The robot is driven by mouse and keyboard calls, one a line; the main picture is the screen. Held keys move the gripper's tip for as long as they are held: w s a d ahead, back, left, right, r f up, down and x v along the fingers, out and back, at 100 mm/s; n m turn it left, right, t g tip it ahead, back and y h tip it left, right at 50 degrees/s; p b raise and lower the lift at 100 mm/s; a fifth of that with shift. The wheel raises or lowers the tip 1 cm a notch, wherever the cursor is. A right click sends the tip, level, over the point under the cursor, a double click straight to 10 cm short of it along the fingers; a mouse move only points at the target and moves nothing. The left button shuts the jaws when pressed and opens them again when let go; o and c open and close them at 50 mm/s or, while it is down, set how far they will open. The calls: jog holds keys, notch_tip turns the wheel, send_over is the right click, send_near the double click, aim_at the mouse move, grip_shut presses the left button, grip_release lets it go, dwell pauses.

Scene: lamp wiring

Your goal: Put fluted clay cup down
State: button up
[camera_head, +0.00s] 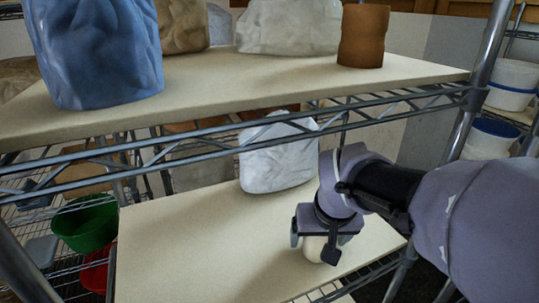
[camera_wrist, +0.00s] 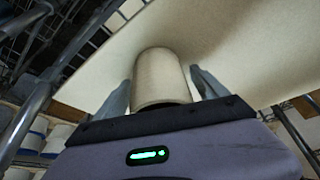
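A pale cream, round-sided cup (camera_wrist: 160,78) is between the two fingers of my gripper (camera_wrist: 160,78) in the wrist view. Thin gaps seem to show beside it, so I cannot tell whether the fingers touch it. In the head view the cup (camera_head: 313,248) shows below my gripper (camera_head: 315,245), over the right front part of the lower shelf board (camera_head: 190,245). I cannot tell whether its base rests on the board. A brown, wavy-sided cup (camera_head: 362,36) stands upright on the upper shelf, apart from my gripper.
A whitish, lumpy block (camera_head: 278,158) stands at the back of the lower board. The upper board (camera_head: 230,88), with a wire edge, hangs above and bears a blue lump (camera_head: 95,50). A metal post (camera_head: 480,85) stands at right. The lower board's left front is clear.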

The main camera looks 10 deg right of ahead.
jog(key=shift+r, duration=0.15)
jog(key=shift+s+r+p, duration=0.75)
jog(key=shift+p, duration=0.05)
jog(key=s, duration=0.3)
jog(key=s+p, duration=0.1)
jog(key=s, duration=0.3)
jog(key=s+a, duration=0.1)
jog(key=s, duration=0.2)
jog(key=shift+s+f, duration=0.1)
jog(key=shift+s, duration=0.05)
jog(key=s+a+r+m+t+y+b, duration=0.1)
jog(key=s+a+m+y, duration=0.1)
jog(key=s+a+m, duration=0.1)
jog(key=shift+s+a+r, duration=0.3)
jog(key=shift+s+a, duration=0.25)
jog(key=shift+s, duration=0.4)
